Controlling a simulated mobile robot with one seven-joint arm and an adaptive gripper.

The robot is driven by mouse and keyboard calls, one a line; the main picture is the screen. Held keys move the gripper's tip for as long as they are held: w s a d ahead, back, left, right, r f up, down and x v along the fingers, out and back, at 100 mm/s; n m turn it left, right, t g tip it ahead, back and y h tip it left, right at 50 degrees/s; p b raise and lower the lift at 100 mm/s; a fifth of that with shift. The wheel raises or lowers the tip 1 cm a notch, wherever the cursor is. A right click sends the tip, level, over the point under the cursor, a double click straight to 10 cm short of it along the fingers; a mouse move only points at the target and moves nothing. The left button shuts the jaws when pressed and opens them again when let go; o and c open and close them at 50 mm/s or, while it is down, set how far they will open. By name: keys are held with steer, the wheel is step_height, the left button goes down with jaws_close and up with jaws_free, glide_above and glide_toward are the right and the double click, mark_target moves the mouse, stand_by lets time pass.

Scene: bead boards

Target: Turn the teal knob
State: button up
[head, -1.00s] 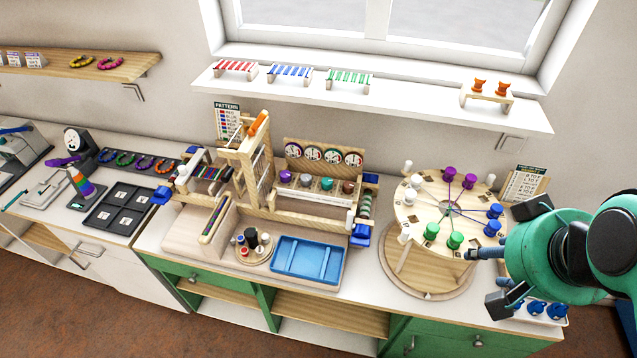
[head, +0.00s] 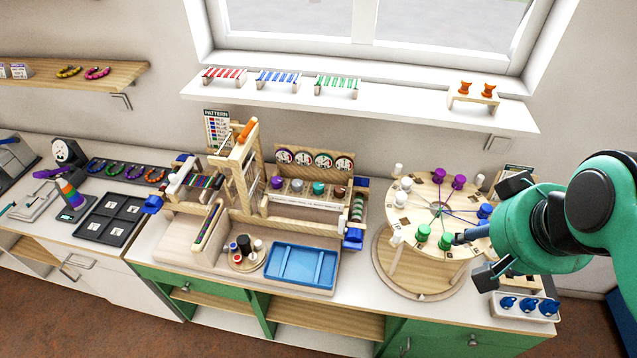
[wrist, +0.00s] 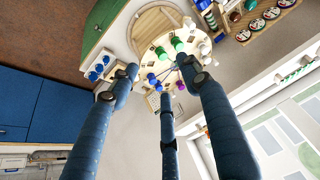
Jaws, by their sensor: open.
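The teal knob (head: 318,188) is in the row of knobs below the round dials on the wooden loom-like frame (head: 290,155), in the middle of the head view. A purple knob and a grey knob are to its left and a brown one to its right. My gripper (head: 484,234) is open and empty, well to the right of the teal knob, over the front right of the round peg board. In the wrist view my gripper (wrist: 160,78) shows its three fingers spread apart. I cannot clearly make out the teal knob there.
The round peg board (head: 410,205), with green, blue, purple and white pegs, stands between the knobs and my gripper. A blue tray (head: 302,248) lies in front of the knob row. A window shelf (head: 400,108) is above.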

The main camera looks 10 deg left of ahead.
steer(key=w+a+r+m+g+p, duration=0.1)
steer(key=w+a+r, duration=0.15)
steer(key=w, duration=0.45)
steer(key=w+a+r+g+p, duration=0.1)
steer(key=w+a+p, duration=0.1)
steer(key=w+a, duration=0.35)
steer(key=m+g+p, duration=0.3)
steer(key=m+p, duration=0.1)
steer(key=p, duration=0.2)
glide_above(318, 185)
step_height(318, 185, down, 19)
steer(key=shift+d+r, duration=0.1)
steer(key=shift+r, duration=0.15)
steer(key=shift+s+f, duration=0.1)
steer(key=shift+f, duration=0.05)
step_height(318, 185, down, 14)
steer(key=shift+r, duration=0.25)
steer(key=c, duration=1.1)
